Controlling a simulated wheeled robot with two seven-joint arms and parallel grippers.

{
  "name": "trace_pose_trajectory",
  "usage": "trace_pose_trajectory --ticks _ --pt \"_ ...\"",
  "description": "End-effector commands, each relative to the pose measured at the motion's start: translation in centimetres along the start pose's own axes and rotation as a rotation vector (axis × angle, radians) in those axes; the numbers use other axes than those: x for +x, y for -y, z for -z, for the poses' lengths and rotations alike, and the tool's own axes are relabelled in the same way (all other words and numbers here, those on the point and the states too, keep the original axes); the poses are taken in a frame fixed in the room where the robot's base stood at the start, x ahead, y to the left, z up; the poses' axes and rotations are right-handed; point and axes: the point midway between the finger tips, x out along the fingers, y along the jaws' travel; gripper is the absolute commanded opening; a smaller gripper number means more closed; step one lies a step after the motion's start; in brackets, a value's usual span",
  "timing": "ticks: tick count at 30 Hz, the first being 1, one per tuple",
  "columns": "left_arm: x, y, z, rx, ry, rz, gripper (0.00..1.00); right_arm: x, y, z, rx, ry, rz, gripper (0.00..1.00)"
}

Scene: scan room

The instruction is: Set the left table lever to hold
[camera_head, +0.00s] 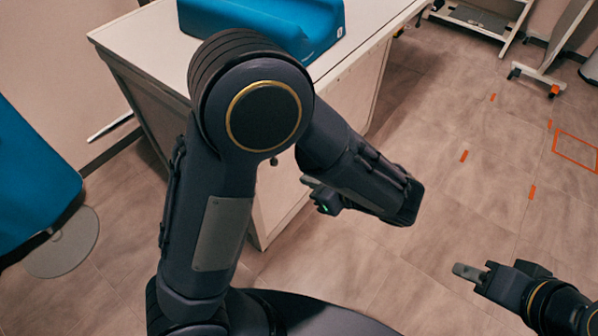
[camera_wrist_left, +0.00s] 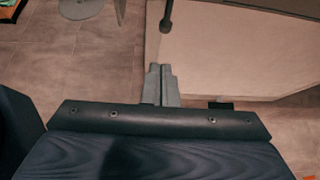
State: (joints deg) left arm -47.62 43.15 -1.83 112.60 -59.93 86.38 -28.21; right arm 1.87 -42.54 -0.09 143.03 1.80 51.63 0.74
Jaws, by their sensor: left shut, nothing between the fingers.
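In the left wrist view, a dark rod with a rounded end (camera_wrist_left: 166,20) hangs at the top edge against the pale side of the table; it looks like a lever, and its upper part is out of frame. My left gripper (camera_wrist_left: 160,70) is shut and empty, its fingertips below the rod's end in the picture and apart from it. In the head view, my left gripper (camera_head: 309,182) is beside the table's (camera_head: 130,37) near side, partly behind my arm.
A blue padded piece (camera_head: 225,15) lies on the white tabletop. Another blue piece (camera_head: 30,170) stands at the left above a round grey base (camera_head: 68,248). Wheeled stands (camera_head: 480,18) are at the upper right. Floor on the right is clear, with orange markings (camera_head: 575,150).

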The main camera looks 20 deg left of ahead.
Motion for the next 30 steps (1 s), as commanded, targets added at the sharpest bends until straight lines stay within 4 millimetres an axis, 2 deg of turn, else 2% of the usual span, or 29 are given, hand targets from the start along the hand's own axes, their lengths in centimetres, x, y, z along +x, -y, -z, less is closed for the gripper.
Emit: trace_pose_trajectory --ticks 1,3,9,30 --pt "-1.3 0.1 -0.1 0.0 0.0 0.006 0.0 -0.3 0.1 0.1 0.0 0.0 0.0 0.36" --pt "-2.4 0.1 -0.1 0.001 -0.001 0.005 0.0 -0.5 0.2 0.2 0.0 0.0 0.0 0.36" --pt "-4.4 0.1 -0.2 0.002 0.0 0.003 0.0 -0.7 0.3 0.3 0.0 0.0 0.0 0.36" --pt "-4.3 -0.2 -0.5 -0.018 -0.02 -0.014 0.0 -0.7 0.3 0.3 0.0 0.0 0.0 0.36"
